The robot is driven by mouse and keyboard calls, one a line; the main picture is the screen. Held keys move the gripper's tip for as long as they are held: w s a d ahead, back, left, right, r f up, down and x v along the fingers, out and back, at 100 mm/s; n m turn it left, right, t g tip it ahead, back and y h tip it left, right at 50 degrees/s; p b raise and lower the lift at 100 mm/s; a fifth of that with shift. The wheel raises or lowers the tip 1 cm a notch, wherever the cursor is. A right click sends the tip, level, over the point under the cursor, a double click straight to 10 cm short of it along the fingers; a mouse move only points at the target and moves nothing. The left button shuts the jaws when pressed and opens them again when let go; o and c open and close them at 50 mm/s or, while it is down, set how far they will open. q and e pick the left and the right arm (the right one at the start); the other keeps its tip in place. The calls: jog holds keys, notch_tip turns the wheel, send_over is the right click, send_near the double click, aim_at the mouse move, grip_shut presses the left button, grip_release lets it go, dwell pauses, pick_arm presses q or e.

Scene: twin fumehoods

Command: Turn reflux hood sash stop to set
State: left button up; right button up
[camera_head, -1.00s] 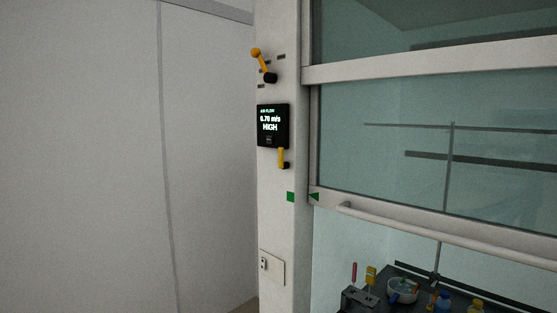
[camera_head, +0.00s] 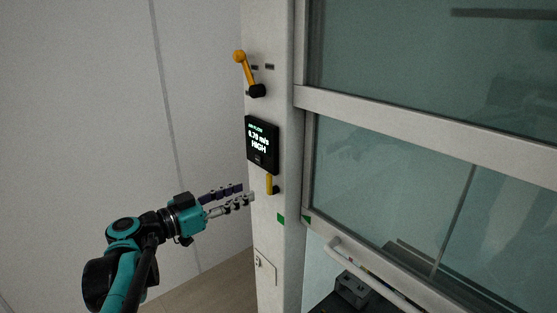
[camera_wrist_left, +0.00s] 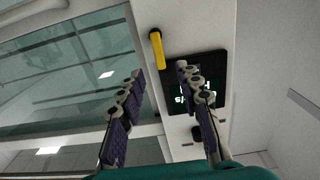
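A small yellow lever (camera_head: 269,184) sits on the white hood post just below the black flow display (camera_head: 262,145). It points upright along the post, with a dark pivot beside its lower end. A larger orange lever (camera_head: 243,68) with a black hub is higher on the post, tilted up and left. I cannot tell by label which is the sash stop. My left gripper (camera_head: 246,193) is open and empty, its fingertips close to the small lever. In the left wrist view, the yellow lever (camera_wrist_left: 157,48) lies beyond the spread fingers, apparently untouched. My right gripper is out of view.
The glass sash (camera_head: 400,185) and its handle rail (camera_head: 365,268) are right of the post. Green marks (camera_head: 281,218) are on post and sash frame. An outlet plate (camera_head: 264,267) is low on the post.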

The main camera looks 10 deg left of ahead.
aim_at(267, 180)
pick_arm(q)
jog(key=x, duration=0.4)
jog(key=p+x, duration=0.1)
jog(key=x, duration=0.2)
jog(key=shift+w+r, duration=0.1)
jog(key=shift+r, duration=0.25)
jog(key=shift+c, duration=0.2)
jog(key=shift+d, duration=0.1)
grip_shut()
